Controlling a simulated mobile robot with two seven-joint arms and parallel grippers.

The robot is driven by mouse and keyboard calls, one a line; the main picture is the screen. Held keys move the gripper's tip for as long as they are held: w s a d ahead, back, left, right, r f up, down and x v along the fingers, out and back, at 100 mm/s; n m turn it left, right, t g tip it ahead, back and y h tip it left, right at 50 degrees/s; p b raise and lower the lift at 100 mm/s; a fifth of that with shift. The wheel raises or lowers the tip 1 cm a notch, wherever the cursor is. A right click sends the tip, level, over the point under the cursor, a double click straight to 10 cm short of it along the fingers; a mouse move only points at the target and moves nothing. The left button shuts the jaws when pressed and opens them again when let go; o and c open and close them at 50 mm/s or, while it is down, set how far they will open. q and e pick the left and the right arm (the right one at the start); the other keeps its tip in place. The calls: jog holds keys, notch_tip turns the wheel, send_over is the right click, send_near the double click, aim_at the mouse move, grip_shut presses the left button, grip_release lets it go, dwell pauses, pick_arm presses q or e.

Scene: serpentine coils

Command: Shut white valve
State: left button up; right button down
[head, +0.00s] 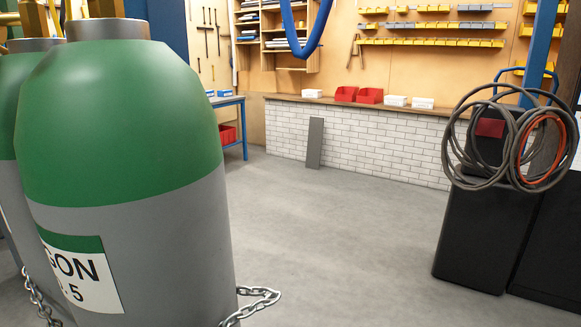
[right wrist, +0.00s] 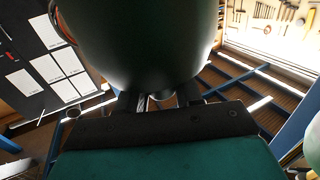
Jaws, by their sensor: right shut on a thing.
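No white valve can be made out in either view. In the head view a large gas cylinder (head: 120,130) with a green shoulder and grey body stands close on the left. Its top is cut off by the frame, with brass-coloured fittings (head: 104,8) at the edge. A second cylinder (head: 8,105) stands partly hidden behind it. In the right wrist view my right gripper (right wrist: 160,102) is shut, against a large dark rounded body (right wrist: 140,45). What lies between the fingers is too dark to name. My left gripper is in neither view.
A chain (head: 252,303) hangs at the cylinder's front. Black cabinets (head: 478,235) with coiled hoses (head: 490,135) stand at the right. A white brick counter (head: 350,140) runs along the back, with a grey board (head: 315,143) leaning on it. The floor between is clear.

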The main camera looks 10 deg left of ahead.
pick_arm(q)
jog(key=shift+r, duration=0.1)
pick_arm(e)
jog(key=shift+r, duration=0.15)
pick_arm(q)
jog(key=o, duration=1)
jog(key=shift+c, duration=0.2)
pick_arm(e)
jog(key=shift+f, duration=0.2)
